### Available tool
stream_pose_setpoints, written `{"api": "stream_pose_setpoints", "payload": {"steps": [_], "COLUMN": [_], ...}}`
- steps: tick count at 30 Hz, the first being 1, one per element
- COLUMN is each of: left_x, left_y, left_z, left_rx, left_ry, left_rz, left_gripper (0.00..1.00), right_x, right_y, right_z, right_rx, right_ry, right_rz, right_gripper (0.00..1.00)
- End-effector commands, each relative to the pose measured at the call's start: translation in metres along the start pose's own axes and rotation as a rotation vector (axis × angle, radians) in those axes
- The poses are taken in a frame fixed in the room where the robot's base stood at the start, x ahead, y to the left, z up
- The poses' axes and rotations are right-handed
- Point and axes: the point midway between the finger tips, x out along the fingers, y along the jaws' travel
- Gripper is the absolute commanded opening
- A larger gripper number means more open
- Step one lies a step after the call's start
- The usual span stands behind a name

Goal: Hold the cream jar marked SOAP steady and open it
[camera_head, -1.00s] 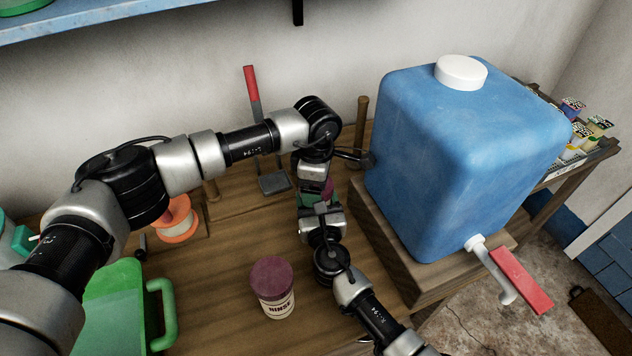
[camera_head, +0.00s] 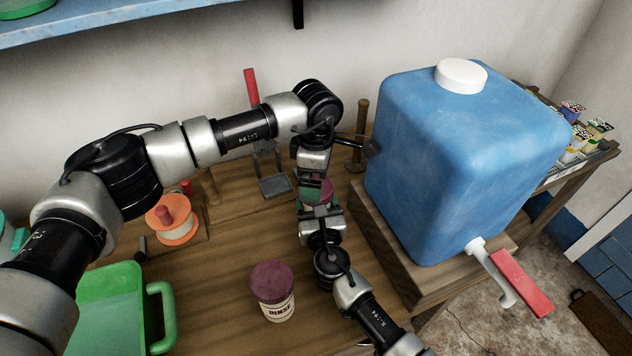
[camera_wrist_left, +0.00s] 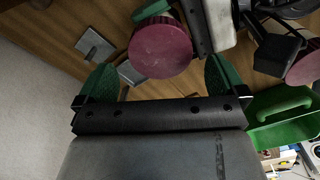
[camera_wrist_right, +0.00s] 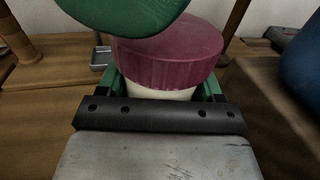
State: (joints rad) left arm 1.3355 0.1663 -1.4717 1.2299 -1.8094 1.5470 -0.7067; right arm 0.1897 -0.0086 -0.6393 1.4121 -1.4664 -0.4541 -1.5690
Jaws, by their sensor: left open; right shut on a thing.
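The held jar has a maroon lid (camera_wrist_right: 170,60) and a cream body (camera_wrist_right: 160,93); its label is not visible. My right gripper (camera_wrist_right: 163,86) is shut on the cream body below the lid. The jar is upright and the lid sits on it. In the head view the lid (camera_head: 326,184) shows only partly between my two grippers. My left gripper (camera_wrist_left: 160,66) is open, pointing down from above, with the lid ahead between its green fingers. One left finger shows over the lid in the right wrist view. Contact with the lid cannot be told.
A similar maroon-lidded jar marked RINSE (camera_head: 272,292) stands on the wooden table nearer the front. A large blue water tank (camera_head: 465,160) stands close on the right. A green jug (camera_head: 105,310) and an orange spool (camera_head: 172,222) are left. A red-handled tool (camera_head: 275,187) stands behind.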

Motion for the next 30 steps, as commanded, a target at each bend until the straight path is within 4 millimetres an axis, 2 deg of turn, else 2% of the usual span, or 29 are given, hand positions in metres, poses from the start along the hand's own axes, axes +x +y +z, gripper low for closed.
{"api": "stream_pose_setpoints", "payload": {"steps": [5, 8, 11, 15, 21, 27, 30], "left_x": [-0.006, -0.005, -0.007, -0.016, -0.029, -0.039, -0.037], "left_y": [0.003, 0.014, 0.030, 0.028, 0.010, 0.001, 0.000], "left_z": [-0.006, -0.024, -0.057, -0.051, -0.018, -0.002, 0.000], "left_rx": [-0.016, -0.072, -0.175, -0.462, -0.772, -0.944, -0.973], "left_ry": [0.027, 0.113, 0.266, 0.247, 0.088, 0.014, 0.003], "left_rz": [0.008, 0.039, 0.100, 0.130, 0.064, 0.010, -0.001], "left_gripper": [1.00, 1.00, 1.00, 1.00, 1.00, 1.00, 1.00], "right_x": [0.000, 0.000, 0.000, 0.000, 0.000, 0.000, 0.000], "right_y": [0.000, 0.000, 0.000, 0.000, 0.000, 0.000, 0.000], "right_z": [-0.001, -0.001, -0.001, -0.001, -0.001, -0.001, -0.001], "right_rx": [-0.001, -0.001, 0.000, -0.001, -0.001, -0.001, 0.000], "right_ry": [0.001, 0.001, 0.001, 0.001, 0.001, 0.001, 0.001], "right_rz": [0.000, 0.000, 0.000, 0.000, 0.000, 0.000, 0.000], "right_gripper": [0.00, 0.00, 0.00, 0.00, 0.00, 0.00, 0.00]}}
